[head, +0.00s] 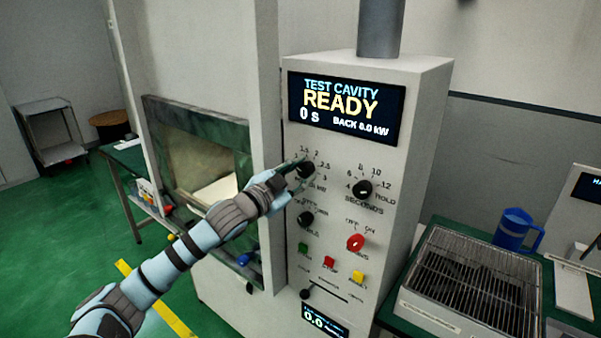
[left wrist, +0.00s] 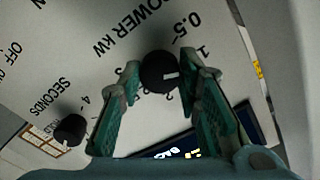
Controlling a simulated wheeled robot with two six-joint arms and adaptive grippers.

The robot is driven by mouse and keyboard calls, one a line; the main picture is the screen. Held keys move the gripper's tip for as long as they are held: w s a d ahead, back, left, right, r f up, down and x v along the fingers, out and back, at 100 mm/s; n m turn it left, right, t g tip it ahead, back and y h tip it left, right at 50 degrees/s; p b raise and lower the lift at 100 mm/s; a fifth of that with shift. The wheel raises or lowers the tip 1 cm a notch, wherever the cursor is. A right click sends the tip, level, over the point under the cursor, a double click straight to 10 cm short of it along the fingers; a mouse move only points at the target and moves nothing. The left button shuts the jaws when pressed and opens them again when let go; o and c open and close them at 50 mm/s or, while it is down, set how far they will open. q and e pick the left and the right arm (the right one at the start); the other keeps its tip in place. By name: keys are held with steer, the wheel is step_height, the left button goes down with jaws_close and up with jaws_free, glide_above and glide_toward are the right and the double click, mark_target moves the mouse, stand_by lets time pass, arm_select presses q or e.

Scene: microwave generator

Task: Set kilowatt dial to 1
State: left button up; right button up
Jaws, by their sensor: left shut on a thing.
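The kilowatt dial (head: 306,170) is a round black knob on the upper left of the grey control panel, under the display. My left gripper (head: 293,172) reaches it from the left and is shut on it. In the left wrist view the dial (left wrist: 158,70) sits between the two green fingers of my left gripper (left wrist: 160,80). Its white mark points right and slightly down, towards the right finger. That finger hides part of the scale near there; 0.5 and 1 show above it. The display (head: 345,108) reads "READY", "0 S" and "BACK 8.0 KW". My right gripper is not in view.
The seconds dial (head: 362,188) is right of the kilowatt dial. Below are another black knob (head: 306,218), a red knob (head: 355,242) and green, red and yellow buttons. A wire rack (head: 478,283) and a blue mug (head: 514,229) stand at the right.

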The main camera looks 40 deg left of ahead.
arm_select(q)
steer(key=shift+r, duration=0.1)
steer(key=o, duration=1.1)
steer(key=shift+o, duration=0.2)
step_height(320, 180, up, 10)
steer(key=shift+f, duration=0.1)
